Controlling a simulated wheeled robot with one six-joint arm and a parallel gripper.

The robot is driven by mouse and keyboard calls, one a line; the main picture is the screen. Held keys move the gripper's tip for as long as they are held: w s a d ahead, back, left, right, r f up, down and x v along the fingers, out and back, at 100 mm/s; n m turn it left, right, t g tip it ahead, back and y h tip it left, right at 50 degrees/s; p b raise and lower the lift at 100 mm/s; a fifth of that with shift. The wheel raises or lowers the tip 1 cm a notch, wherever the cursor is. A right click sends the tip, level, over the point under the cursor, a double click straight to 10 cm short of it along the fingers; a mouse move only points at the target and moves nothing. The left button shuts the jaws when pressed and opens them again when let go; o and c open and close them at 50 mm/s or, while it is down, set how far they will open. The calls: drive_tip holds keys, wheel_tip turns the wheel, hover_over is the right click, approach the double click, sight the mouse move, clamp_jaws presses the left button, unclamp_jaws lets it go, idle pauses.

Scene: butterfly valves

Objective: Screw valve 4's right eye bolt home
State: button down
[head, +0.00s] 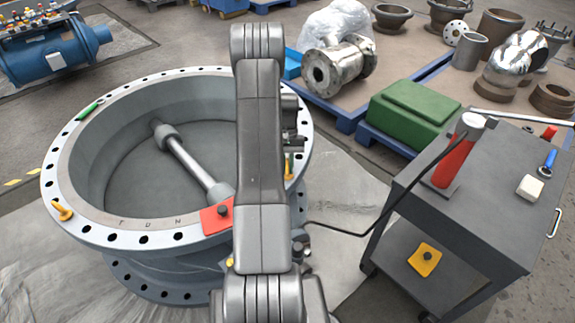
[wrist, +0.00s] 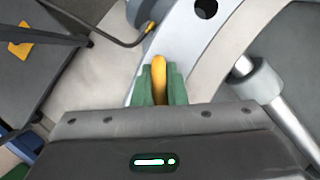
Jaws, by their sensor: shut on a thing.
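A large grey butterfly valve (head: 150,238) lies with its ring flange facing up, its shaft across the bore. Its right eye bolt, yellow (head: 289,168), stands at the flange's right side, mostly hidden behind my arm. In the wrist view the eye bolt (wrist: 159,68) is upright between the green fingertips of my gripper (wrist: 159,88), which is shut on its ring. The bolt's thread and foot are hidden by the fingers. The left eye bolt (head: 62,210) stands on the flange's left edge. I cannot read a valve number.
A red piece (head: 217,217) and a green tool (head: 90,109) lie on the flange. A grey cart (head: 470,205) stands at right, and a dark cable (head: 385,215) runs from it towards the flange. Pallets with pipe parts and a green box (head: 408,112) are behind.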

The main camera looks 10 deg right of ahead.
drive_tip(key=m+y, duration=0.1)
drive_tip(key=m, duration=0.1)
drive_tip(key=m+t, duration=0.1)
drive_tip(key=m, duration=0.2)
drive_tip(key=shift+a+m+y, duration=0.1)
drive_tip(key=shift+m+y, duration=0.2)
drive_tip(key=shift+y, duration=0.1)
idle(0.3)
drive_tip(key=c, duration=1.5)
unclamp_jaws()
drive_tip(key=shift+o, duration=0.2)
drive_tip(key=shift+w+r, duration=0.1)
drive_tip(key=p+v, duration=0.1)
drive_tip(key=v, duration=1.2)
drive_tip(key=shift+d+r+p, duration=0.2)
drive_tip(key=shift+r+p, duration=0.1)
drive_tip(key=shift+p, duration=0.05)
drive_tip(key=shift+f, duration=0.1)
